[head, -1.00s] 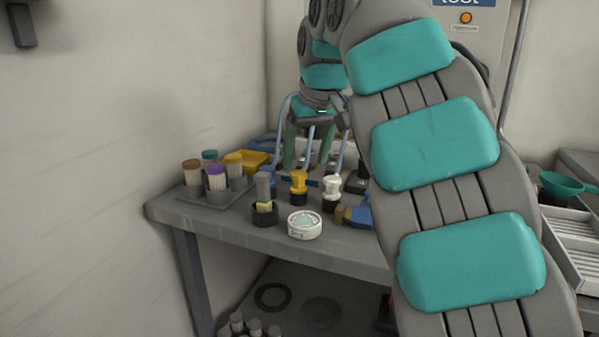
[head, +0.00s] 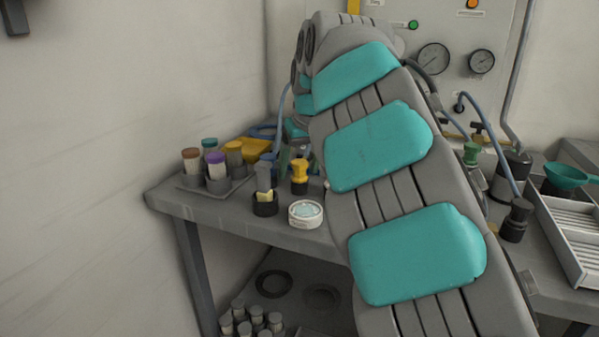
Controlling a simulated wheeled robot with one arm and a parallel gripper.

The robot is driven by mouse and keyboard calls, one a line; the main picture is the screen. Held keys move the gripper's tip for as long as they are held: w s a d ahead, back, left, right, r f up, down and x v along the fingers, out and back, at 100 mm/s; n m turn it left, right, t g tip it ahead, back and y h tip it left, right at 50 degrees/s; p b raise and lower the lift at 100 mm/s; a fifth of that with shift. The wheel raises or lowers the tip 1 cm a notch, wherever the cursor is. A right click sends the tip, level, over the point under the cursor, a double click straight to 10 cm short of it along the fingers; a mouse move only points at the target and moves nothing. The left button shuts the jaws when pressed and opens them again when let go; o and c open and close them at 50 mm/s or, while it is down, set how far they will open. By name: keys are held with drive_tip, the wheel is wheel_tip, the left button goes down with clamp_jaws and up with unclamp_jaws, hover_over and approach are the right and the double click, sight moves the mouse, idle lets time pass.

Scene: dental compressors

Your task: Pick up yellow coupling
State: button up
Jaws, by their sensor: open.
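The yellow coupling (head: 300,172) stands upright in a black base on the grey bench, right of a grey-blue piece in a black holder. My gripper (head: 296,152) shows just behind and above the coupling in the picture, pointing down. It is open, with its fingers partly hidden by my arm and the coupling. I cannot tell how far apart gripper and coupling are in depth, and no contact is clear.
A round white tin (head: 305,214) sits near the bench's front edge. A green funnel (head: 567,176) and a white ribbed tray (head: 574,232) are at the right. My arm covers the middle of the bench.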

clamp_jaws()
idle(0.6)
